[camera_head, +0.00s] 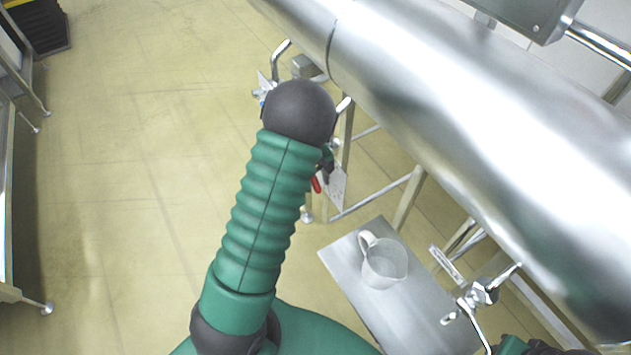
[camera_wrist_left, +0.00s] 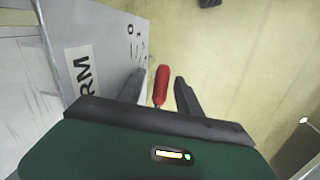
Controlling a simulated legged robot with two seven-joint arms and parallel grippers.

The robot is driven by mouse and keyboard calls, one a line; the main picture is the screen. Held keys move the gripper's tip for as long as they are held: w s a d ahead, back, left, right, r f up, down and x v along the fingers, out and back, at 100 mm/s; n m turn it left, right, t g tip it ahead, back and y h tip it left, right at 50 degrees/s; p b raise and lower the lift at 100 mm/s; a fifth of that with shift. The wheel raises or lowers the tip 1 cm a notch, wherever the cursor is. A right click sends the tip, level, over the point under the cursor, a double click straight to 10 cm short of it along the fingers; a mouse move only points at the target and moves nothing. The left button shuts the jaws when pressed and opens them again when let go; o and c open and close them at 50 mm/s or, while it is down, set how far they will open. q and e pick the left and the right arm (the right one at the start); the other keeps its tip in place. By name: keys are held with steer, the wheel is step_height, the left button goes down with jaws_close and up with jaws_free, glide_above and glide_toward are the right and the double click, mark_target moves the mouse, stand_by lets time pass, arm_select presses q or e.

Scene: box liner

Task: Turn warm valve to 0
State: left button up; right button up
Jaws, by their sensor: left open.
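The warm valve's red handle (camera_wrist_left: 161,86) shows in the left wrist view between the two dark fingers of my left gripper (camera_wrist_left: 158,92). The fingers are open, one on each side of the handle, with a gap visible at the right finger. The grey plate (camera_wrist_left: 98,50) beside it carries the letters "RM" and small scale marks, one looking like a 0. In the head view the red handle (camera_head: 316,184) shows just right of my green left arm, which hides most of the gripper. The handle's exact setting cannot be read.
A large shiny steel pipe or tank (camera_head: 450,110) crosses the upper right. A clear jug (camera_head: 384,262) stands on a metal shelf (camera_head: 350,258) below it. Another metal valve (camera_head: 482,294) is at the lower right. The floor (camera_head: 140,150) at left is clear.

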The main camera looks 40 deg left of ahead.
arm_select(q)
steer(key=shift+d+r, duration=0.1)
steer(key=shift+d, duration=0.05)
steer(key=shift+c, duration=0.7)
steer(key=shift+a, duration=0.55)
jaws_close()
steer(key=shift+w+d, duration=0.1)
steer(key=shift+d, duration=0.05)
